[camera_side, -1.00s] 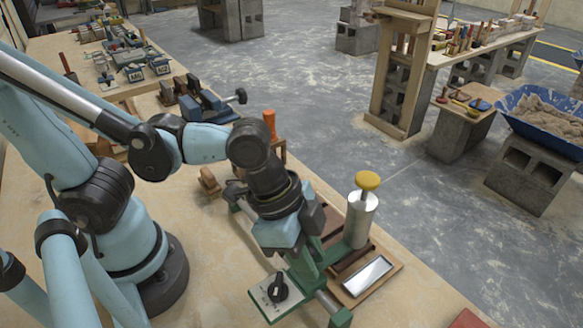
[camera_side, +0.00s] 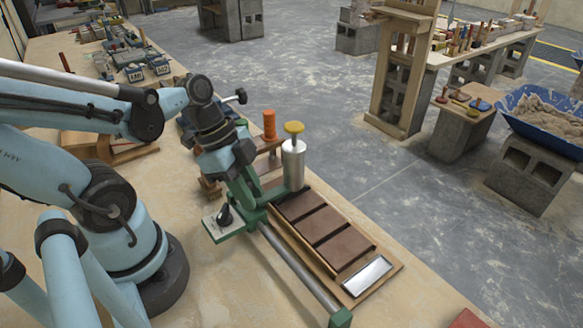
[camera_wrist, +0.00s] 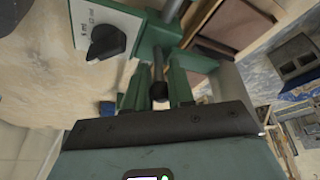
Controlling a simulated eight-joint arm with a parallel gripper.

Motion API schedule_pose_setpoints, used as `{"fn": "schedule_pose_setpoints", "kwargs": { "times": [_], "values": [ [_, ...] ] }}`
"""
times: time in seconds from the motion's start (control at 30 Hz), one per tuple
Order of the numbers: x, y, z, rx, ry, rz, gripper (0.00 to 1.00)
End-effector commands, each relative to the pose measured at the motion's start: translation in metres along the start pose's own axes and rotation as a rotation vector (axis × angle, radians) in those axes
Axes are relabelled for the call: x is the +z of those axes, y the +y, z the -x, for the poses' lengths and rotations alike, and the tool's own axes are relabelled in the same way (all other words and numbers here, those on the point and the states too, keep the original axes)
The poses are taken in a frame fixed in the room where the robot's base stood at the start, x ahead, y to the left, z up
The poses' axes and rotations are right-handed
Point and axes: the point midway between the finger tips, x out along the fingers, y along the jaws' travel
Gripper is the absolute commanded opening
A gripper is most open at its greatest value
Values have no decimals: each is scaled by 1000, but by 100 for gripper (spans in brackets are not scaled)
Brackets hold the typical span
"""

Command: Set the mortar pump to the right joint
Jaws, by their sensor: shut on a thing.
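The mortar pump (camera_side: 293,165), a silver cylinder with a yellow knob, stands upright on a green carriage (camera_side: 253,212) toward the far end of the rail (camera_side: 298,268). A white plate with a black dial (camera_side: 225,218) is on the carriage; the dial also shows in the wrist view (camera_wrist: 107,42). My gripper (camera_side: 240,182) is shut on the carriage's dark post (camera_wrist: 158,75). Brown bricks (camera_side: 322,226) lie in a wooden tray (camera_side: 382,284) with narrow joints between them. The pump hides the far bricks; I cannot tell which joint its outlet is over.
A mirror-like plate (camera_side: 367,276) lies at the tray's near end. An orange cylinder (camera_side: 269,125) on a wooden stand is just behind the pump. Blue tools lie behind my wrist. The bench (camera_side: 240,290) is clear in front of the rail.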

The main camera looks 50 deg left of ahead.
Motion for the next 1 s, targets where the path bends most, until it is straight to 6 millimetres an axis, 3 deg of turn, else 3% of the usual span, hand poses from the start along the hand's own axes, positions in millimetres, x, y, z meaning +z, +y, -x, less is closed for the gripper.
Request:
{"fn": "schedule_pose_setpoints", "kwargs": {
  "times": [0.2,0.6,0.63,0.77,1.0],
  "values": [
    [11,-5,2,3,-9,0,0],
    [12,-5,3,3,-11,-2,0],
    [12,-5,3,3,-11,-2,24],
    [12,-5,3,3,-9,-2,44],
    [11,-6,3,1,-6,-1,45]
  ]
}}
